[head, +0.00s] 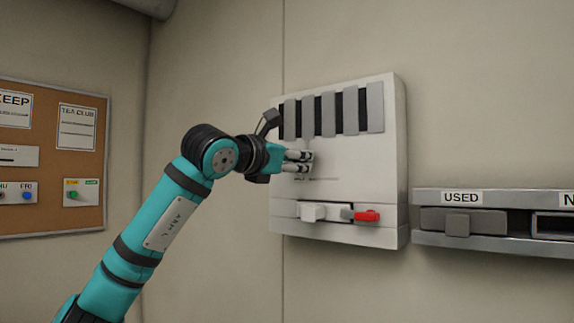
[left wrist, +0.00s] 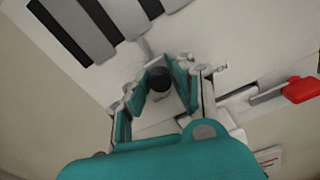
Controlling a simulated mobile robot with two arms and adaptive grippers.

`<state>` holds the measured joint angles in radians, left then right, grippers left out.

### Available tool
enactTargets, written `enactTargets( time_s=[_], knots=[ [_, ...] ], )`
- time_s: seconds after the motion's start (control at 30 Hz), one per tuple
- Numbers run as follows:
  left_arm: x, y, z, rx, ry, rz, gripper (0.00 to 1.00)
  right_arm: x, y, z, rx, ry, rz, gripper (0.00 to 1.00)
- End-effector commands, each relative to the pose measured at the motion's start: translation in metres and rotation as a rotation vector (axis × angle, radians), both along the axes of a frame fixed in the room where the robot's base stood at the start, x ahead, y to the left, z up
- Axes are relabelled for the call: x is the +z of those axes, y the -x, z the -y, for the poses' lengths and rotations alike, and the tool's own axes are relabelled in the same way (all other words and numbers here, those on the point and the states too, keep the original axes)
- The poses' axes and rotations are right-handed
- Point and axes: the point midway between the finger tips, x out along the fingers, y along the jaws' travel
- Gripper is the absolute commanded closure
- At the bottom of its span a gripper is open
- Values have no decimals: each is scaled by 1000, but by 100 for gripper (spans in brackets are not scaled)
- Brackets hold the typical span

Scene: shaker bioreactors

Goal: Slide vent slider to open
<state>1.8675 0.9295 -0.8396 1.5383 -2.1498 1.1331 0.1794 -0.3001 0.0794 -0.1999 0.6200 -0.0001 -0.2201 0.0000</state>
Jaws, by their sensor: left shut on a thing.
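The vent panel (head: 392,150) is a white box on the wall. Its upper part has upright grey slats (head: 375,107) with black gaps between them; the slats also show in the left wrist view (left wrist: 122,18). My left gripper (head: 309,162) is at the panel's left half, just below the slats. In the left wrist view its fingers (left wrist: 162,80) are shut on a short knob with a dark round end (left wrist: 159,78), which I take as the vent slider. In the head view the fingers hide this knob. My right gripper is not in view.
Below on the panel are a white block (head: 312,211) in a slot and a red handle (head: 367,215). A grey wall unit labelled USED (head: 462,197) is to the right. A cork board (head: 60,165) hangs at the left.

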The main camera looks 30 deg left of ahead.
Motion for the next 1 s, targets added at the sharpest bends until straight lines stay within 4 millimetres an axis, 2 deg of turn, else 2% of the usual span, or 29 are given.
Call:
enactTargets(
  time_s=[0.03, 0.2, 0.33, 0.6, 0.63, 0.8, 1.0],
  knots=[
    [-5, 1, 18, -10, -3, 2, 100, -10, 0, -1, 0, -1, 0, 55],
    [-3, 4, 50, -8, -2, 2, 100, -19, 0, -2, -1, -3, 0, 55],
    [-1, 5, 60, -6, 0, 2, 100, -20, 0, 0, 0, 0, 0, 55],
    [-1, 5, 60, -6, 0, 0, 100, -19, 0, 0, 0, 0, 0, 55],
    [-1, 5, 60, -6, 0, -1, 76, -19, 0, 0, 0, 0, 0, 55],
    [-1, 5, 60, -5, 0, 0, 55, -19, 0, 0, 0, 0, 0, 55],
    [-1, 5, 59, -3, 1, 0, 55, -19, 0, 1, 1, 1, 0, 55]
  ],
)
